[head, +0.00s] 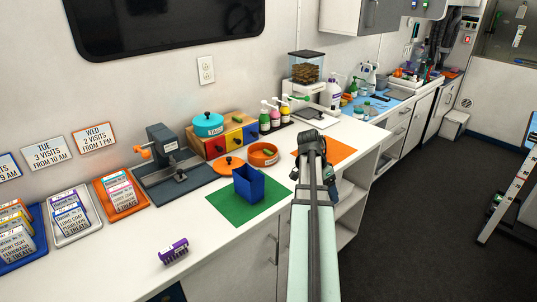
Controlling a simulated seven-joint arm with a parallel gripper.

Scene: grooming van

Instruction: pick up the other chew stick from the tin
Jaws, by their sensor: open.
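An open orange tin (263,161) with a pale label stands on the counter, behind the blue bin. A small green piece (268,152), likely a chew stick, shows inside it; the rest of the inside is hidden by the rim. An orange lid (228,165) with a knob lies to the left of the tin. My gripper (316,148) is to the right of the tin, apart from it, over the orange mat. It is open, seen from behind, and I see nothing held in it.
A blue open bin (249,186) stands on a green mat (233,209) in front of the tin. Drawers (235,139) with a teal tin (208,124) on top stand behind. A grey press (168,160) is at left. A purple object (173,251) lies near the front edge.

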